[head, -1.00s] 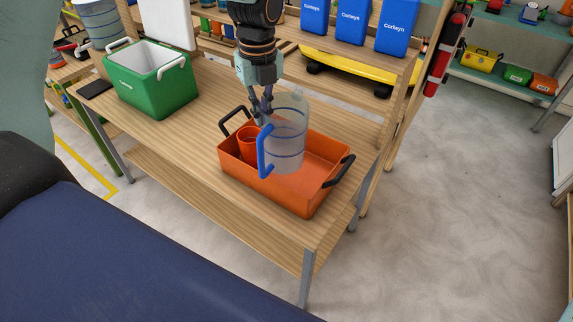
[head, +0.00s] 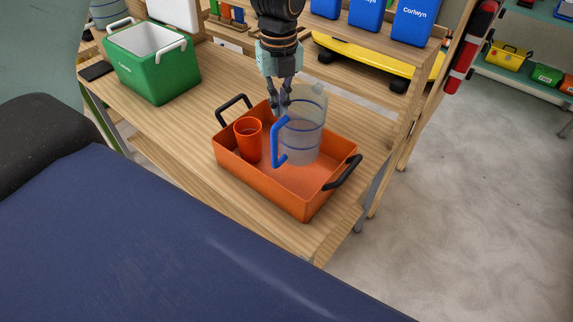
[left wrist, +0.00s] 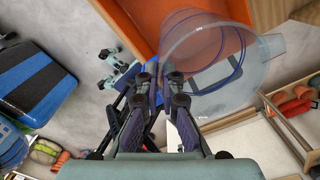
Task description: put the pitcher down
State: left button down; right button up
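The clear pitcher (head: 304,135) with blue rings and a blue handle (head: 276,148) is upright within the rim of the orange tray (head: 255,183). I cannot tell whether its base touches the tray floor. My left gripper (head: 281,108) reaches down from above, its fingers close together on the top of the handle. In the left wrist view the fingers (left wrist: 163,80) are beside the pitcher (left wrist: 215,65), with a bit of blue between them. My right gripper is not in view.
An orange cup (head: 248,140) stands in the tray's left part, left of the handle. The tray has black handles (head: 343,173) and sits on a wooden table (head: 190,125). A green cooler (head: 158,75) stands at the left. Blue containers (head: 414,22) stand on the shelf behind.

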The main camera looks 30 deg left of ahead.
aim_at(281, 138)
pick_arm(q)
jog(key=f, duration=0.6)
jog(key=shift+w+f+b, duration=0.2)
jog(key=shift+w+b, duration=0.05)
jog(key=shift+b, duration=0.05)
jog(key=f, duration=0.4)
jog(key=shift+w+a+f, duration=0.2)
jog(key=shift+w+f, duration=0.15)
jog(key=shift+f, duration=0.05)
jog(key=shift+s+d+r, duration=0.1)
jog(key=shift+s, duration=0.1)
jog(key=shift+w, duration=0.1)
jog(key=c, duration=1.6)
grip_release()
jog(key=shift+w+f, duration=0.15)
jog(key=shift+f, duration=0.1)
jog(key=shift+c, duration=0.2)
jog(key=shift+o, duration=0.6)
jog(key=shift+s+r, duration=0.15)
jog(key=shift+s, duration=0.05)
